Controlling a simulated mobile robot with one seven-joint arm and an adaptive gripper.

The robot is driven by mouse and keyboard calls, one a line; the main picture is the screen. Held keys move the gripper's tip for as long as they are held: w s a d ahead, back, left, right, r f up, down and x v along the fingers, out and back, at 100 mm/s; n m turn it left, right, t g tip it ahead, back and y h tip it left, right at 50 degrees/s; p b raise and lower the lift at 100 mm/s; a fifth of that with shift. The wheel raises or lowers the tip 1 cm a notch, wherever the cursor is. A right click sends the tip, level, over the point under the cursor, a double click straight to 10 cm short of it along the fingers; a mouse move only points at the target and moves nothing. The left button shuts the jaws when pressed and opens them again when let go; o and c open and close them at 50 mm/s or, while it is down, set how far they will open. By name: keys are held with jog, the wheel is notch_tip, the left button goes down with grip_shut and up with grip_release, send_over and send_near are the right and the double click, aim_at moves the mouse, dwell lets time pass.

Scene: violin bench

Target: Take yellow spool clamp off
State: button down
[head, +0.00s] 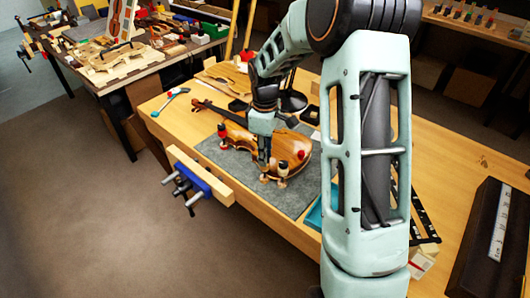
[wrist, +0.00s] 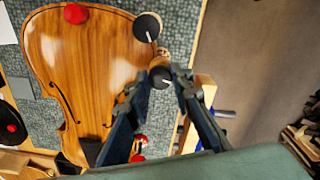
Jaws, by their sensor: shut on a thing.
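The violin body (head: 245,139) lies on a grey mat on the bench, and its striped wooden top (wrist: 95,60) fills the left of the wrist view. My gripper (head: 264,163) points down at the violin's near edge. In the wrist view my gripper (wrist: 170,78) is closed around a spool clamp with a dark round top (wrist: 160,77) at the violin's edge. I cannot make out yellow on it. A second dark-topped clamp (wrist: 147,27) stands close beside it. The lower part of the held clamp is hidden by the fingers.
Other clamps stand on the violin's rim, one with a red top (wrist: 76,13). The grey mat (head: 221,155) has bare room around the violin. A blue vise (head: 193,178) juts from the bench's front edge. A blue-ended tool (head: 170,101) lies at the left.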

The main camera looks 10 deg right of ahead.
jog(key=shift+n, duration=0.6)
jog(key=c, duration=1.7)
grip_release()
notch_tip(320, 180, up, 12)
jog(key=shift+r, duration=0.1)
jog(key=shift+d, duration=0.1)
